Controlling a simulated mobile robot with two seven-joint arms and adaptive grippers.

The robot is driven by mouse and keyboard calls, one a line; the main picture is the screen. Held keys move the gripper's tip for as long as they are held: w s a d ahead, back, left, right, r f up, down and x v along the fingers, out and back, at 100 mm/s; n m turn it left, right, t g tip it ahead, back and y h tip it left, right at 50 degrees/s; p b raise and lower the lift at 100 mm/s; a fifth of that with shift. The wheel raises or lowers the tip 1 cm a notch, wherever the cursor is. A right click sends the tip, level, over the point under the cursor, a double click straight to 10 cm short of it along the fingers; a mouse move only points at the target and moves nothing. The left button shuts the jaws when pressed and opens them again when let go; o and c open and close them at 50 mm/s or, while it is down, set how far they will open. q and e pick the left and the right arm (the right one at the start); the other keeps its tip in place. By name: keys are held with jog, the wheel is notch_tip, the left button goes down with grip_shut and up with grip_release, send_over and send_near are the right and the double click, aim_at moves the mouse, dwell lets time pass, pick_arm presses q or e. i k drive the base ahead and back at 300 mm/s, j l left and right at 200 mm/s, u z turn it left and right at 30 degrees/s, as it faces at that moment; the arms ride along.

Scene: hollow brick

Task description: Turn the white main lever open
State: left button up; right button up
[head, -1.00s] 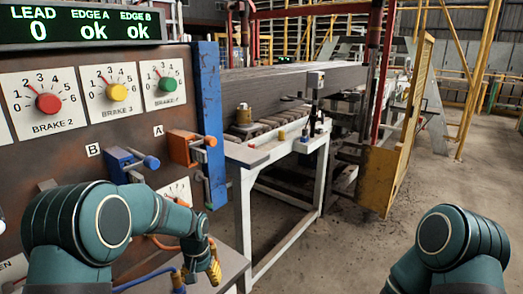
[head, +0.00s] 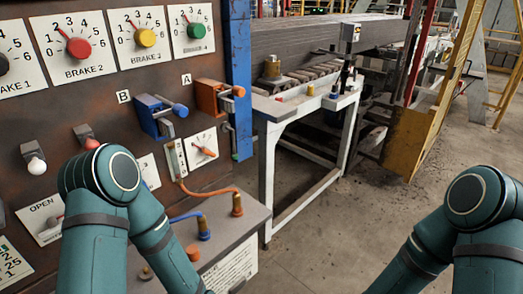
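A short lever with a white ball end (head: 36,165) sticks out of the brown panel at the left. A plate marked OPEN (head: 42,215) sits below it, partly hidden by my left arm; I cannot tell which of its fittings is the main lever. A lever with a red ball (head: 91,143) stands to the right of the white one, just above my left arm. My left arm rises in front of the panel and runs out of the bottom edge. My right arm is at the lower right, clear of the panel. Both grippers are out of view.
Brake dials (head: 78,45) line the panel top. Blue clamp B (head: 158,115) and orange clamp A (head: 217,97) project from the panel. A grey box (head: 235,235) with cabled plugs juts out below.

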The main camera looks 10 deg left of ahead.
aim_at(53, 227)
jog(key=u, duration=1.8)
jog(key=k+l, duration=0.1)
jog(key=l, duration=0.15)
jog(key=k+l, duration=0.1)
jog(key=l, duration=0.15)
jog(key=i+j, duration=0.45)
jog(key=j+z, duration=0.05)
jog(key=j, duration=0.05)
